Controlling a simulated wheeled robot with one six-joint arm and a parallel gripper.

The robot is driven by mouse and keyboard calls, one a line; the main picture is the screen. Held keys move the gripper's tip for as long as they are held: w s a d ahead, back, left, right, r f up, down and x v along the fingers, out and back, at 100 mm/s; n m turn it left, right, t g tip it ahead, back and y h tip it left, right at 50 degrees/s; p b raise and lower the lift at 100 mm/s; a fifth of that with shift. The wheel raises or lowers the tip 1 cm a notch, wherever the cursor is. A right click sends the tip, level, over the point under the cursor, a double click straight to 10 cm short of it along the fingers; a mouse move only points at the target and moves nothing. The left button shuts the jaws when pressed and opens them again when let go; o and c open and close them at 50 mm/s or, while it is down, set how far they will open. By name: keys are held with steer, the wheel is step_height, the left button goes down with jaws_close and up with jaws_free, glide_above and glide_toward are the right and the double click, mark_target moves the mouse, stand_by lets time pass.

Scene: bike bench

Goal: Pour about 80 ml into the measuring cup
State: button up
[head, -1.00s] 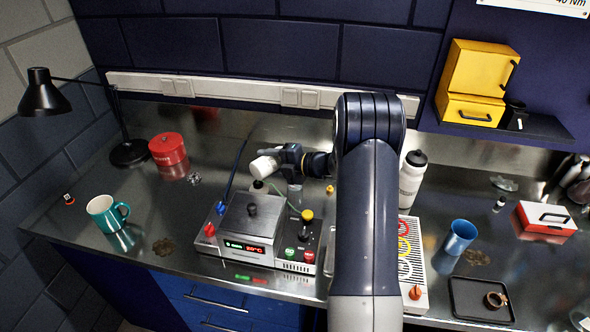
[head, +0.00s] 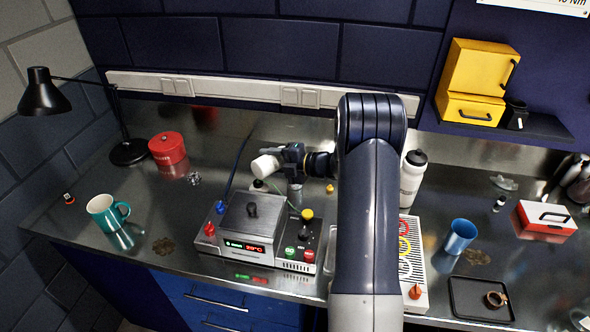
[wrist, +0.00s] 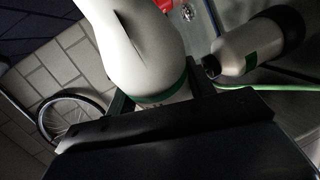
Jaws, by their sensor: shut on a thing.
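My gripper (head: 282,157) is shut on a pale bottle (wrist: 140,45) with a green band, which fills the top of the wrist view. In the head view the bottle (head: 264,166) is a small white shape, tipped well over, above the back of the heating unit. A second pale bottle (wrist: 255,48) with a dark cap and green label shows at the right of the wrist view, apart from the held one. I cannot make out a measuring cup for sure; the area behind the heating unit is partly hidden. No liquid stream is visible.
The heating unit (head: 245,236) with a lit display stands below my gripper. A teal mug (head: 101,212) and red tin (head: 167,149) are at left. A white bottle (head: 411,182), blue cup (head: 460,237) and black tray (head: 470,305) are at right. The left front bench is mostly clear.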

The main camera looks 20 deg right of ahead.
steer(key=shift+w+d+m, duration=0.15)
steer(key=shift+d+m, duration=0.1)
steer(key=shift+m, duration=0.05)
stand_by(0.5)
steer(key=shift+w+y, duration=0.3)
steer(key=shift+w, duration=0.15)
stand_by(0.4)
steer(key=shift+a+r, duration=0.1)
steer(key=shift+s+a+f+n+h+b, duration=0.1)
steer(key=shift+f+n+h+b, duration=0.25)
steer(key=shift+n+h+b, duration=0.35)
steer(key=shift+s+r+n, duration=0.1)
steer(key=shift+r+n, duration=0.2)
steer(key=shift+r, duration=0.05)
steer(key=shift+f+b, duration=0.1)
steer(key=shift+b, duration=0.3)
steer(key=n+h+b, duration=0.1)
steer(key=b, duration=0.2)
steer(key=shift+s+a, duration=0.1)
steer(key=shift+a, duration=0.3)
steer(key=shift+d+r+n+h+b, duration=0.1)
steer(key=shift+r+n+h+b, duration=0.15)
steer(key=shift+n+h+b, duration=0.5)
